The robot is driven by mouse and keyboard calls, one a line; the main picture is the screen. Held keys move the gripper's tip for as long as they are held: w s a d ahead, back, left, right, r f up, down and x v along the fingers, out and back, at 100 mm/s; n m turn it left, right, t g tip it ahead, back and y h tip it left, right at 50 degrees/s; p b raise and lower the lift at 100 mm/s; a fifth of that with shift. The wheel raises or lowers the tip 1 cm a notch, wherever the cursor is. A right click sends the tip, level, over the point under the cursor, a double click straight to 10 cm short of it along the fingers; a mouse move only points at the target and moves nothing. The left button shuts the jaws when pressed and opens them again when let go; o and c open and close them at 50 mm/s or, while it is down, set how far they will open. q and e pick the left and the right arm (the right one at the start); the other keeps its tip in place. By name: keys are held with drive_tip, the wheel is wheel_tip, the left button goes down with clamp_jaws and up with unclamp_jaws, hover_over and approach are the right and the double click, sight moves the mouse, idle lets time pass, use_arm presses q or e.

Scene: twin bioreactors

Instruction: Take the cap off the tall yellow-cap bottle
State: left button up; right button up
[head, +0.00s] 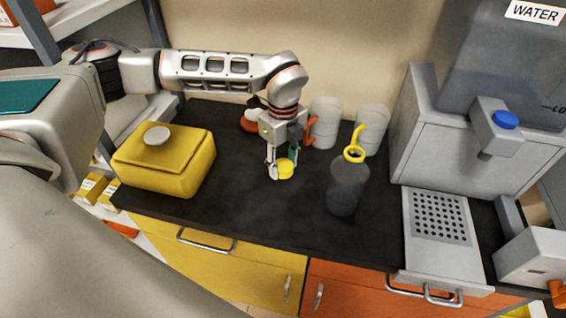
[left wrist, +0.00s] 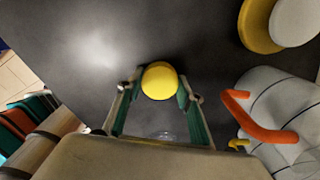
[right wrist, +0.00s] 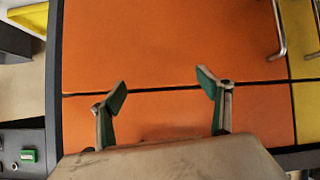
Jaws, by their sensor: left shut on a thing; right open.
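My left gripper (head: 278,172) is shut on a round yellow cap (head: 285,170) above the dark counter. The cap also shows between the green-padded fingertips in the left wrist view (left wrist: 159,80). In the head view no bottle body shows under it; a faint clear shape is near the finger bases in the left wrist view. A tall dark grey bottle (head: 347,192) stands upright to the right of my left gripper, apart from it. A yellow ring is at its top, with what looks like a dark opening inside. My right gripper (right wrist: 165,90) is open and empty, facing orange cabinet fronts.
Clear jugs with an orange handle (head: 311,129) and a yellow handle (head: 375,135) stand at the back. A yellow box (head: 184,178) with a white knob sits left. A grey water dispenser (head: 428,150) is right. The counter's front middle (head: 265,220) is clear.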

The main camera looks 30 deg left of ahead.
sight(283, 166)
use_arm(q)
drive_tip(key=shift+f, duration=0.1)
drive_tip(key=o, duration=1.2)
wheel_tip(283, 166, up, 12)
